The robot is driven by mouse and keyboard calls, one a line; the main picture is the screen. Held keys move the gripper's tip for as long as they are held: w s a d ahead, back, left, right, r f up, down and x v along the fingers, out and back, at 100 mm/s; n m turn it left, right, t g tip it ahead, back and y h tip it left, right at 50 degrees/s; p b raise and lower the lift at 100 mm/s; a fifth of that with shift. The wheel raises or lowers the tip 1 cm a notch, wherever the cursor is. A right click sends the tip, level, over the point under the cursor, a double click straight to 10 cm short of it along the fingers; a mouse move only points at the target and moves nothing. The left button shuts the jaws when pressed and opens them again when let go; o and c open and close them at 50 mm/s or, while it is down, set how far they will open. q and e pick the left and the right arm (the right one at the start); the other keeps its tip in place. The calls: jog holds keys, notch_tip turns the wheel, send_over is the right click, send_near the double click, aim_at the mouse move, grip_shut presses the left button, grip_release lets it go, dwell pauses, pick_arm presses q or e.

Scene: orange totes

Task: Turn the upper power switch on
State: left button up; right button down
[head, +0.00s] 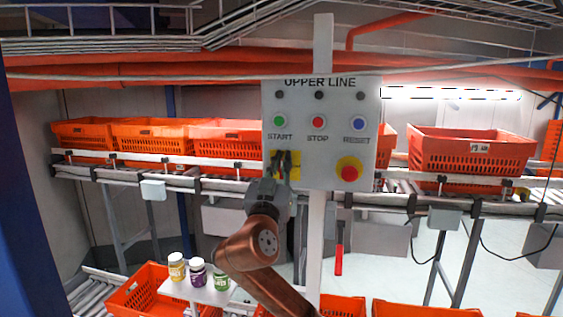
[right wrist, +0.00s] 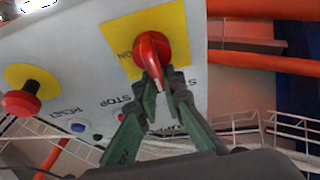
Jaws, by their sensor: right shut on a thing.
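The upper power switch is a red rotary knob (right wrist: 152,46) on a yellow plate (right wrist: 122,53) in the right wrist view. The plate's "ON" mark shows beside the knob. In the head view the yellow plate (head: 295,165) is on the grey UPPER LINE panel (head: 334,180), below START, and my gripper hides the knob. My right gripper (head: 281,158) is at the switch; in the right wrist view its fingertips (right wrist: 161,84) are shut on the knob's red handle, one on each side. My left gripper is not in view.
The panel also has a green START button (head: 279,121), a red STOP button (head: 317,122), a blue RESET button (head: 358,124) and a red emergency button (head: 349,172) on yellow. Orange totes (head: 470,153) stand on the conveyor behind. Several bottles (head: 198,271) stand on a white board at lower left.

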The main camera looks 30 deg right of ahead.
aim_at(299, 166)
jog(key=shift+w+f, duration=0.1)
jog(key=shift+f, duration=0.2)
